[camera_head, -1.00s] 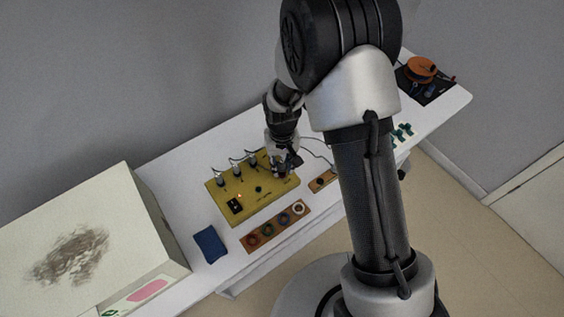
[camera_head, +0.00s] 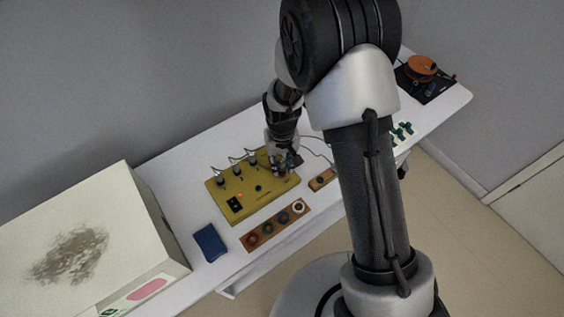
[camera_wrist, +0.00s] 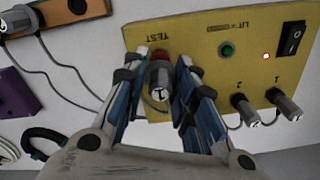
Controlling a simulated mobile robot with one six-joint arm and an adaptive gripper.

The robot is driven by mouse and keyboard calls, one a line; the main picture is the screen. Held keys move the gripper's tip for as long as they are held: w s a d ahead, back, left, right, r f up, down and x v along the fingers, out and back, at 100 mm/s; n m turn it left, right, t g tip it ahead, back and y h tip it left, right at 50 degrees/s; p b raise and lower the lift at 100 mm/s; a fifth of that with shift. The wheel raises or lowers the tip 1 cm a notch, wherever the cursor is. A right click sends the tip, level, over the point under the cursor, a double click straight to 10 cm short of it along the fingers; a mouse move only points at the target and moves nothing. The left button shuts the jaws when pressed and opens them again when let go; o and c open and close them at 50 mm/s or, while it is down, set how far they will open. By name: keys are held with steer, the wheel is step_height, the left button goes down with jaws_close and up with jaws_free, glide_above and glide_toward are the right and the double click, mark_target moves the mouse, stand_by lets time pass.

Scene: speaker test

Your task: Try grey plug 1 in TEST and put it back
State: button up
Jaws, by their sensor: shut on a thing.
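My gripper (camera_wrist: 163,95) is shut on a grey plug (camera_wrist: 159,78) marked 1, with the blue-sided fingers on either side of it. The plug stands at the red-rimmed TEST socket (camera_wrist: 160,54) on the yellow panel (camera_wrist: 200,32); I cannot tell how deep it sits. In the head view my gripper (camera_head: 284,164) is over the right end of the yellow panel (camera_head: 262,205), and the plug is hidden there. Two other grey plugs, marked 1 (camera_wrist: 286,104) and 2 (camera_wrist: 244,109), stand in the panel with cables.
The panel also has a black switch (camera_wrist: 293,38), a small red light (camera_wrist: 266,56) and a dark green lamp (camera_wrist: 226,48). A brown rack with rings (camera_head: 270,230) and a blue block (camera_head: 210,243) lie in front. A small wooden block (camera_head: 322,180) is to the right.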

mark_target(282, 160)
steer(key=shift+f+b, duration=0.6)
steer(key=shift+f, duration=0.3)
stand_by(0.6)
steer(key=o, duration=0.9)
steer(key=shift+o, duration=0.2)
steer(key=shift+r, duration=0.15)
steer(key=shift+r+p, duration=2.7)
steer(key=shift+r, duration=1)
